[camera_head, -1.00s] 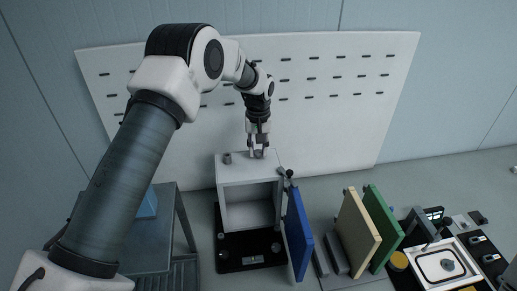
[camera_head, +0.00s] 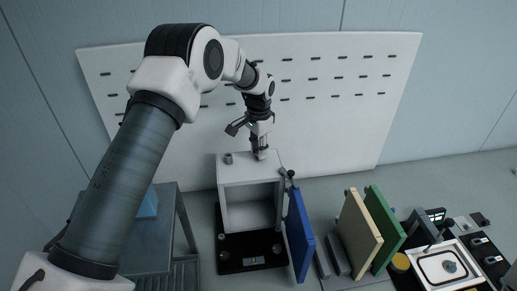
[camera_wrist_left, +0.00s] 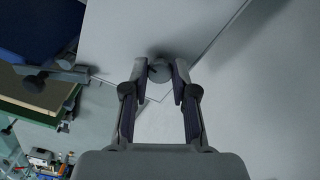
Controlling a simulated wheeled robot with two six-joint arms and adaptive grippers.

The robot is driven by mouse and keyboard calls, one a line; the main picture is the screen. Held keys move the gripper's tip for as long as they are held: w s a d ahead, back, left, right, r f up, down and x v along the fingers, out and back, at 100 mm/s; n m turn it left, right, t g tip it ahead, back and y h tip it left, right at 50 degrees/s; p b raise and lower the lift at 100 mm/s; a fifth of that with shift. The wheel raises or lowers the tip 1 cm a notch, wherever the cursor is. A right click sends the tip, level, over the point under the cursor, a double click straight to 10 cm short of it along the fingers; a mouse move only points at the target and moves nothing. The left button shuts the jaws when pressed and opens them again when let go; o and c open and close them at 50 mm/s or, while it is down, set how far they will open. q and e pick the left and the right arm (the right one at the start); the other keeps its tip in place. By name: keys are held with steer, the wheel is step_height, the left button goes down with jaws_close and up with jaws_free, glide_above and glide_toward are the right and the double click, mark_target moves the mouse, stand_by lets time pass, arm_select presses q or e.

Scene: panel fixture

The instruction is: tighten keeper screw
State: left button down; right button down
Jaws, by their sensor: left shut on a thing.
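A light grey open-front box (camera_head: 226,180) stands on a black base plate. My left gripper (camera_head: 261,154) points down at the box's top, near its back edge. In the left wrist view a small round grey screw knob (camera_wrist_left: 160,72) sits between the two fingertips (camera_wrist_left: 160,80), and the gripper is shut on it. The fingers largely hide this knob in the head view. A second grey knob (camera_head: 228,158) stands on the left of the box top. My right gripper is not in view.
A dark latch with a knob (camera_head: 289,174) is at the box's right top corner. A blue panel (camera_head: 299,235) stands beside it. Beige (camera_head: 359,233) and green (camera_head: 386,228) panels stand further right. A white slotted board (camera_head: 340,125) rises behind, and a grey table (camera_head: 150,240) is at left.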

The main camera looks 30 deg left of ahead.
arm_select(q)
steer(key=m, duration=0.7)
steer(key=shift+w+r, duration=0.2)
steer(key=shift+w, duration=0.05)
steer(key=m, duration=0.6)
steer(key=shift+m, duration=0.4)
steer(key=c, duration=0.9)
jaws_free()
steer(key=shift+f, duration=0.15)
step_height(320, 180, up, 12)
